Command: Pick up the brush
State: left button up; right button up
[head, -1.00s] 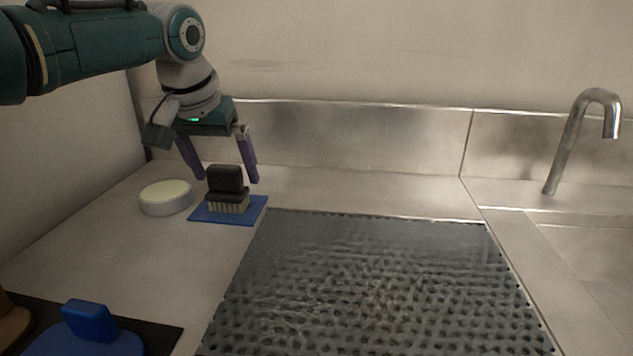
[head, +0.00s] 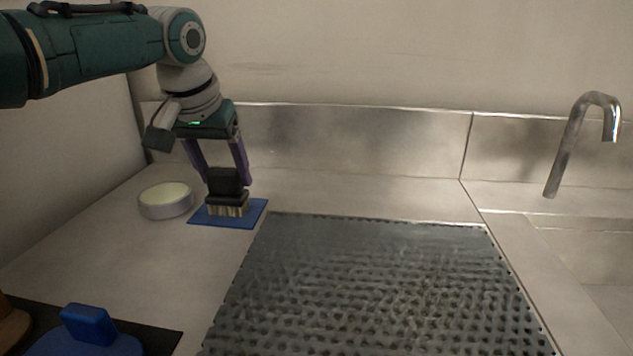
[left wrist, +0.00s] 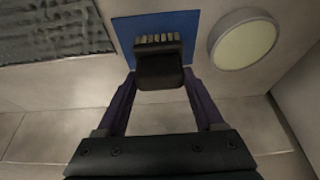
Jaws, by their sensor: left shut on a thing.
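The brush (head: 227,187) has a black block handle and pale bristles. It stands upright, bristles down, on a small blue mat (head: 253,212) at the back left of the counter. My left gripper (head: 225,184) reaches down from above with its purple fingers closed against both sides of the handle. In the left wrist view the brush (left wrist: 159,68) sits between the fingertips (left wrist: 160,76), over the blue mat (left wrist: 186,22). The bristles appear to be at the mat; any gap is too small to tell. My right gripper is not in view.
A round tin with a pale yellow top (head: 166,200) stands just left of the mat. A dark perforated mat (head: 370,285) fills the middle. A blue-handled object (head: 88,328) lies on a black mat at the front left. A tap (head: 566,150) and sink are at the right.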

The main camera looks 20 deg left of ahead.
aim_at(223, 169)
pick_arm(q)
jog(key=shift+r, duration=0.1)
notch_tip(223, 169, up, 20)
jog(key=p, duration=0.2)
jog(key=shift+p, duration=0.35)
